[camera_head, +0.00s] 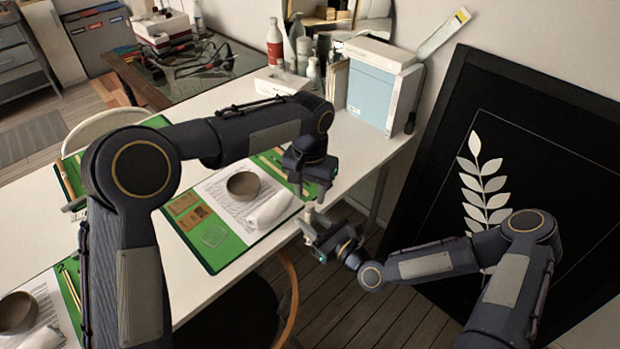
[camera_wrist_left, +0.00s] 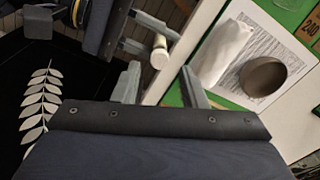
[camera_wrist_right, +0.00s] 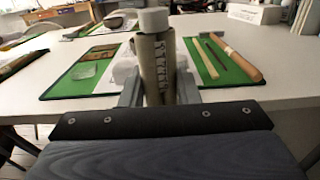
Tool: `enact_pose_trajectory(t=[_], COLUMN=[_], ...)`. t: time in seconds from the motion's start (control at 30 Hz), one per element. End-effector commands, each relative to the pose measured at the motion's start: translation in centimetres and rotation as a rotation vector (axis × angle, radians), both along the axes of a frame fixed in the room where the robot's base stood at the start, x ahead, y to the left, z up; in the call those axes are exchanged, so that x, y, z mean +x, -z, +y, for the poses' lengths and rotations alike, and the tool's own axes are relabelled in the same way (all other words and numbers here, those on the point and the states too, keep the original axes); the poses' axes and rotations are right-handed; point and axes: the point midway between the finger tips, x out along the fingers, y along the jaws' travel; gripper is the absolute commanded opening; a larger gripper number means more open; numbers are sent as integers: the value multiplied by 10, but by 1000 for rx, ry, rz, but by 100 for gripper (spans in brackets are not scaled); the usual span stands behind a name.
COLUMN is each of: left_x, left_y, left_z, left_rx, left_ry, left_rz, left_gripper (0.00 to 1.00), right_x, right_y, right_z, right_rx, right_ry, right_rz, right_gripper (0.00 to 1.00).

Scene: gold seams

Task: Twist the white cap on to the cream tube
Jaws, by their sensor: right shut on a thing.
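The cream tube (camera_wrist_right: 152,75) stands upright in my right gripper (camera_wrist_right: 157,98), which is shut on it beyond the table's front edge. The white cap (camera_wrist_right: 152,20) sits on top of the tube; I cannot tell how tightly it is seated. The left wrist view shows the cap (camera_wrist_left: 159,58) end-on, with the tube (camera_wrist_left: 159,41) partly visible behind it. My left gripper (camera_wrist_left: 160,70) is open and empty, its fingertips spread to either side of the cap in that view, apart from it. In the head view my left gripper (camera_head: 312,188) is just above the tube.
A green mat (camera_head: 215,259) on the white table holds a printed sheet, a grey-brown bowl (camera_head: 243,184) and a crumpled white cloth (camera_head: 270,208). Wooden tools lie at its far side. A blue-white box (camera_head: 372,97) stands behind. A black leaf-patterned panel (camera_head: 560,130) leans at right.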

Motion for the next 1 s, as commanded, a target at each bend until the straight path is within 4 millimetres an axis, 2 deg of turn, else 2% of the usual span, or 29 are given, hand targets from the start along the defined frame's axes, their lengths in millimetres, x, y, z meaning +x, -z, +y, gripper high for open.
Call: enact_pose_trajectory(t=[0.1,0.23,0.6,0.9,1.0], left_x=[0,0,0,0,0], left_y=[18,28,33,32,32], left_z=[0,0,0,0,0], left_rx=[1,0,0,0,0], left_ry=[1,0,0,0,0], left_rz=[2,1,0,-1,-1], left_gripper=[39,39,39,0,0], right_x=[0,0,0,0,0], right_y=[0,0,0,0,0], right_z=[0,0,0,0,0], right_rx=[0,1,0,0,0], right_ry=[0,0,0,0,0], right_rz=[0,-1,0,0,0], right_gripper=[0,0,0,0,0])
